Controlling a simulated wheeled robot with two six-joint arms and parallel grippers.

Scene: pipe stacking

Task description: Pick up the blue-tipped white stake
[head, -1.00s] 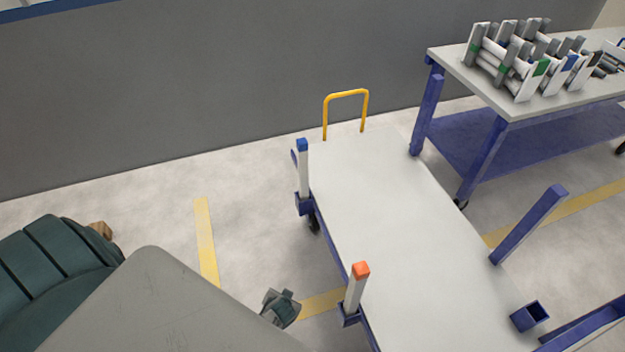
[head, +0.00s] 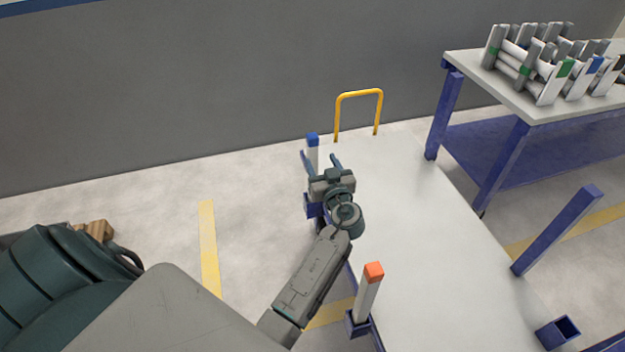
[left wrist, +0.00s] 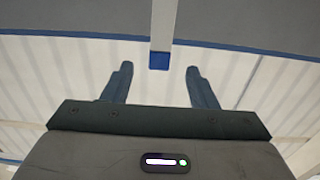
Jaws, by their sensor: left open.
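The blue-tipped white stake (head: 313,150) stands upright in a blue socket at the far left side of the cart in the head view. Its lower part is partly hidden by my left gripper (head: 321,157). In the left wrist view the white stake (left wrist: 163,25) with its blue tip (left wrist: 159,61) shows between the line of the two open fingers (left wrist: 159,70), just beyond their ends. My left gripper is open and empty, close to the stake. My right gripper is not in view.
The white cart (head: 420,240) has a yellow handle (head: 359,94) at the far end. An orange-tipped stake (head: 368,290) stands at its near left. A blue post (head: 560,228) leans at the right. A table (head: 480,78) with pipe racks stands at the back right.

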